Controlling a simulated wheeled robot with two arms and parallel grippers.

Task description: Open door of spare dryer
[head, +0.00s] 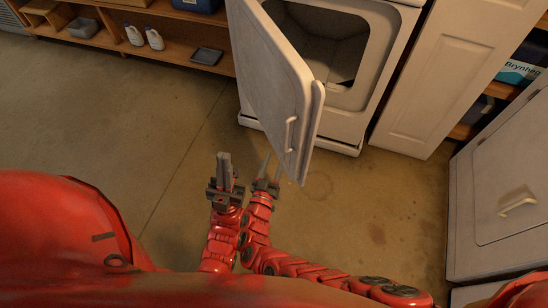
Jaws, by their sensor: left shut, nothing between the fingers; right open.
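A white dryer (388,62) stands at the top, its opening and drum in view. Its white door (272,80) is swung open toward the left and stands out from the front. The door handle (290,134) is on the door's face near its free edge. My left gripper (224,158) is shut and empty, left of the door's lower end and apart from it. My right gripper (271,164) is open, close by the door's lower end, with nothing seen between its fingers. I cannot tell whether it touches the door.
Another white appliance (505,185) with a handle and shut door stands at the right. A white cabinet (436,70) is beside the dryer. Wooden shelves (182,45) with bottles and trays line the back left. The concrete floor (100,125) at left is clear.

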